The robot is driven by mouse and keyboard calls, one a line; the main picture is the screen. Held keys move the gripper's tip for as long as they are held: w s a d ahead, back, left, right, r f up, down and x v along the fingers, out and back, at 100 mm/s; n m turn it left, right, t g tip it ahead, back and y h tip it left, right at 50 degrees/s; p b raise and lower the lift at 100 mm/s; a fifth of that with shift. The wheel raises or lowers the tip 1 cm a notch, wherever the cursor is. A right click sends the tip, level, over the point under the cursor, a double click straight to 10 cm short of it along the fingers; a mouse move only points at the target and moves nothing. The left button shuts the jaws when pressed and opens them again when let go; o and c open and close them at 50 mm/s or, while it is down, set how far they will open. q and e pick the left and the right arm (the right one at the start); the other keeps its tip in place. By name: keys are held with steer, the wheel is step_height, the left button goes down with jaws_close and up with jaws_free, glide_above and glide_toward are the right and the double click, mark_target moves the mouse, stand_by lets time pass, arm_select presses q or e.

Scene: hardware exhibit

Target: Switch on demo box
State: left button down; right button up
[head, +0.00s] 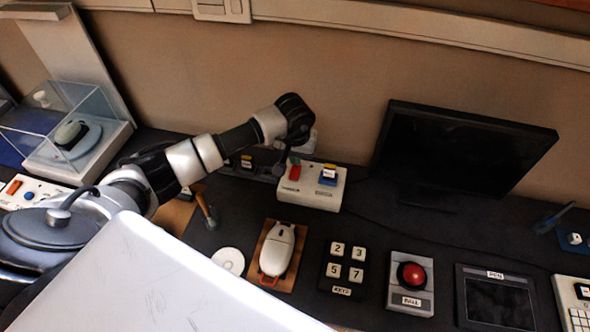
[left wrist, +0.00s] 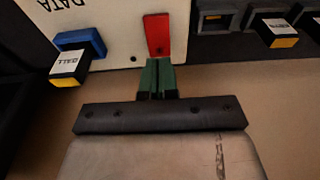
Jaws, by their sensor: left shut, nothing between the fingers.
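The demo box (head: 314,193) is a cream box against the wall side of the dark table, left of the monitor. A red switch (head: 295,172) and a blue socket with a black-and-yellow plug (head: 328,174) are on its top. My left gripper (head: 282,170) reaches down beside the red switch. In the left wrist view, its green fingertips (left wrist: 157,68) are shut and empty, right at the near end of the red switch (left wrist: 157,36). I cannot tell whether they touch it. The cream top (left wrist: 118,30) also shows there, with upside-down "DATA" lettering. My right gripper is not in view.
A black monitor (head: 465,150) stands right of the box. A mouse (head: 277,250), a keypad (head: 342,268), a red trackball (head: 411,275) and a pen tablet (head: 497,298) line the front. Dark modules (left wrist: 220,17) adjoin the box. The wall (head: 350,80) is close behind.

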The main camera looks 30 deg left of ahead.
arm_select(q)
steer(key=shift+s+f+b, duration=0.1)
steer(key=shift+f+b, duration=1.2)
stand_by(1.0)
steer(key=shift+r, duration=0.1)
steer(key=shift+r+p, duration=0.6)
steer(key=shift+r, duration=0.2)
steer(key=shift+r+p, duration=1.2)
steer(key=shift+r, duration=1.45)
